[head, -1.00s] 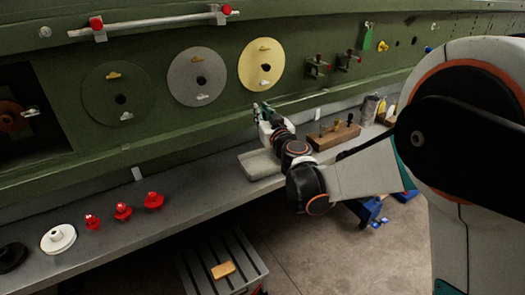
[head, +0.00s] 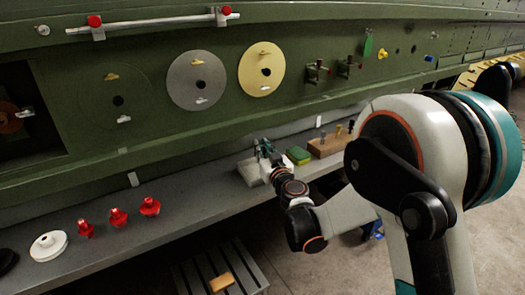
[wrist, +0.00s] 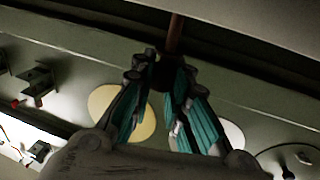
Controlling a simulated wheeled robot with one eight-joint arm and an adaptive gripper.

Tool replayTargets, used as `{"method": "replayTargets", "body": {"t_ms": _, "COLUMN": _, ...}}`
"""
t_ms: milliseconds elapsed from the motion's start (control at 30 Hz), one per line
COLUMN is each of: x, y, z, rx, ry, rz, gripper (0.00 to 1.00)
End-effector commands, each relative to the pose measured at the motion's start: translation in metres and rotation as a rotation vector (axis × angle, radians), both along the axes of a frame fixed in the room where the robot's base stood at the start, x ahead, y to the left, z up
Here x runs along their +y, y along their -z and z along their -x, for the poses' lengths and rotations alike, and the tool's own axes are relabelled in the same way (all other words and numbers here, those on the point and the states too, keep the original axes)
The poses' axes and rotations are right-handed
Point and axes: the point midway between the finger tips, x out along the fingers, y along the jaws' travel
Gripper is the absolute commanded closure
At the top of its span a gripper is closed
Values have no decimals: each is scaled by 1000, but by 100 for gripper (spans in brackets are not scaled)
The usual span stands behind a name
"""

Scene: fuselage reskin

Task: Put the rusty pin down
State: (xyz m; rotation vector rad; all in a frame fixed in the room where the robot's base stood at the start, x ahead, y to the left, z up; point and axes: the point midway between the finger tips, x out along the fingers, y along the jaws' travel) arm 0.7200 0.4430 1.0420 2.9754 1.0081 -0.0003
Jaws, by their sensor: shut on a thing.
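My gripper (head: 264,150) is over or beside a pale grey tray-like pad (head: 246,172) on the long grey shelf; I cannot tell whether it touches it. In the wrist view, the teal-padded fingers of my gripper (wrist: 164,72) close on the dark end of the rusty pin. The thin brown shaft of the rusty pin (wrist: 175,32) points away from the fingers, toward the picture's top. The pin is too small to make out in the head view.
Right of the pad are a green block (head: 298,155) and a wooden block (head: 328,145) with several pegs. Red knobs (head: 118,217) and a white flanged part (head: 48,246) stand at the shelf's left, with bare shelf between. The green fuselage wall (head: 135,150) rises behind.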

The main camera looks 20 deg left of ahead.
Motion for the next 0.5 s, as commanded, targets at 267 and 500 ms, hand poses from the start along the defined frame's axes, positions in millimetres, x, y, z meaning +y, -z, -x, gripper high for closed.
{"method": "replayTargets", "body": {"t_ms": 267, "x": 0, "y": 2, "z": 0, "rx": 0, "ry": 0, "rz": 0, "gripper": 72}}
{"method": "replayTargets", "body": {"t_ms": 500, "x": 0, "y": 2, "z": 0, "rx": 0, "ry": 0, "rz": 0, "gripper": 64}}
